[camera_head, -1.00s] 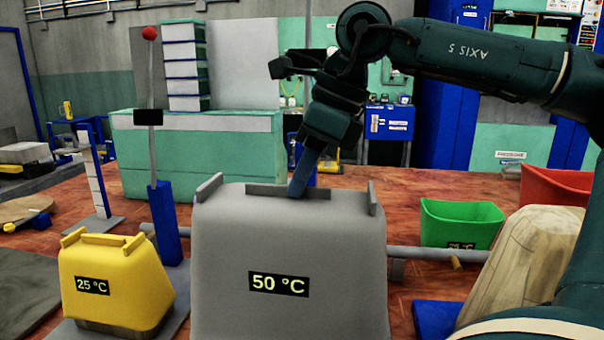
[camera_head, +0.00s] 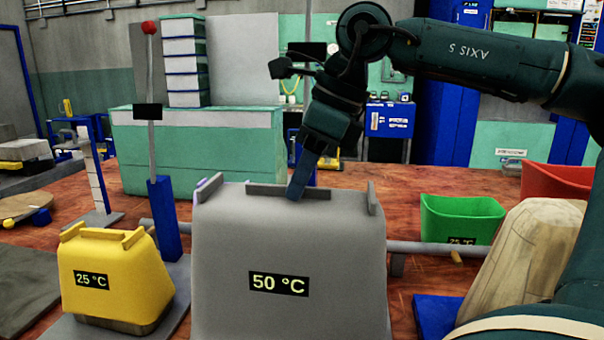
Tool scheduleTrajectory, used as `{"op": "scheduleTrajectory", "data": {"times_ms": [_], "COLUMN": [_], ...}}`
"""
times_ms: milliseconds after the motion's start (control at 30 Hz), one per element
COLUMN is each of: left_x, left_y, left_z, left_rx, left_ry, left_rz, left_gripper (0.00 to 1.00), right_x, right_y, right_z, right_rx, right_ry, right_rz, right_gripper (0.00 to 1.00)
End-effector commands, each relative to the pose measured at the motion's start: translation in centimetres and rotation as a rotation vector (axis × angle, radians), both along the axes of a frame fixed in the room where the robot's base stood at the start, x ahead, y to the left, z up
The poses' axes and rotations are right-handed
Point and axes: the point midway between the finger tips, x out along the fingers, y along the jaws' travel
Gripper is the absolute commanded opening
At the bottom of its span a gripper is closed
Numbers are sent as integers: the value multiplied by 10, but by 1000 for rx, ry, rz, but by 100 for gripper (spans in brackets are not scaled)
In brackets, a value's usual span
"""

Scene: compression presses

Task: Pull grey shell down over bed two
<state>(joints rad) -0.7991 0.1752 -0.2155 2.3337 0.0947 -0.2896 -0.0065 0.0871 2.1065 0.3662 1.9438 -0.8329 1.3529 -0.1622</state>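The grey shell (camera_head: 290,235) is a large block with a "50 °C" label, upright in the lower middle of the head view. Its lower edge is cut off by the frame, so whatever is under it is hidden. A raised grey bar (camera_head: 264,189) runs along its top, with short ridges at the left and right ends. My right gripper (camera_head: 298,188) points down at the top of the shell, its blue-grey finger overlapping the bar. The fingers are seen nearly edge-on, so I cannot tell whether they are closed on it. My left gripper is out of view.
A yellow shell (camera_head: 115,275) marked "25 °C" stands at left, near a blue post (camera_head: 165,218) with a red-knobbed lever. A green bin (camera_head: 462,222), a red bin (camera_head: 555,183) and a pale tapered block (camera_head: 525,255) are at right. A grey horizontal bar passes behind the shell.

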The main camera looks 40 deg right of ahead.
Motion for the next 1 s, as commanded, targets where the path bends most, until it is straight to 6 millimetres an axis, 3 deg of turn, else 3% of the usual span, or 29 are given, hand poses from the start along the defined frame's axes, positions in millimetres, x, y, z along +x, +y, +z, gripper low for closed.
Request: {"op": "scheduleTrajectory", "data": {"times_ms": [467, 600, 1000], "left_x": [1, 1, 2], "left_y": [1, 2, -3], "left_z": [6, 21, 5], "left_rx": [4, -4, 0], "left_ry": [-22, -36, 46], "left_rz": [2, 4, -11], "left_gripper": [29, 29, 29], "right_x": [0, -9, -35], "right_y": [0, -7, -28], "right_z": [0, 30, 107], "right_rx": [-1, 0, -1], "right_ry": [2, -4, -2], "right_rz": [0, -2, -2], "right_gripper": [32, 32, 32]}}
